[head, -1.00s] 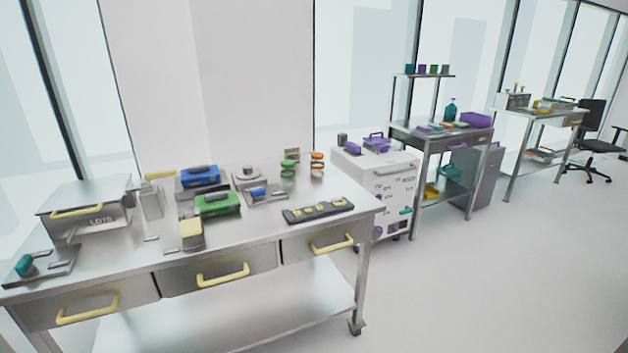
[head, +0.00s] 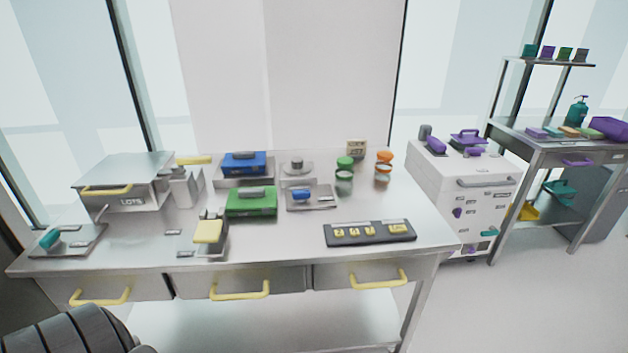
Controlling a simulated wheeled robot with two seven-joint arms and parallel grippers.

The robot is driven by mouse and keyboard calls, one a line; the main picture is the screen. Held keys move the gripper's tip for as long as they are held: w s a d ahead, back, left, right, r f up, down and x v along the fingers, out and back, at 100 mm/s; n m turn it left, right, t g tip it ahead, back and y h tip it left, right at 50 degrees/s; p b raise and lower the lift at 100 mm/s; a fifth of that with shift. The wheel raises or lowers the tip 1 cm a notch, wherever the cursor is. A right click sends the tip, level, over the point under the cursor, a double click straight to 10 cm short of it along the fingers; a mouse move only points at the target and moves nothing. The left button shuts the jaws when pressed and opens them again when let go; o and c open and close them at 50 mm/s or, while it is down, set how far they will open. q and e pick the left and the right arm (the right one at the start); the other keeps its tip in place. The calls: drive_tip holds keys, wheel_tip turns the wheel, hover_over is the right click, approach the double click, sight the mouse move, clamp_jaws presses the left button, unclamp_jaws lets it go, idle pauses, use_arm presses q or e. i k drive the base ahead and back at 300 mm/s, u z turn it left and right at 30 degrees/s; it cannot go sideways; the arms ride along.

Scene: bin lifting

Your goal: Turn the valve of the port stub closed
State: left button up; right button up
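I cannot tell for sure which thing is the port stub. A metal plate (head: 325,203) on the steel bench carries a small fitting with a blue handle (head: 301,195). Another plate (head: 82,240) at the bench's left end carries a fitting with a teal handle (head: 50,238). The white cart (head: 468,180) to the right of the bench has small purple and teal fittings on its front, too small to read as valves. Neither gripper is in view. A dark ribbed part, likely of my own arm, shows at the lower left.
The steel bench (head: 290,253) bears a metal box (head: 128,195) marked LOTS, blue (head: 244,163) and green (head: 251,201) cases, jars and a black tray (head: 370,233). Yellow drawer handles stick out at its front. Open floor lies to the right. A shelved table stands beyond the cart.

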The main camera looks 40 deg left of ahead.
sight(300, 198)
drive_tip(key=u, duration=0.35)
drive_tip(key=i, duration=0.95)
drive_tip(key=u, duration=0.55)
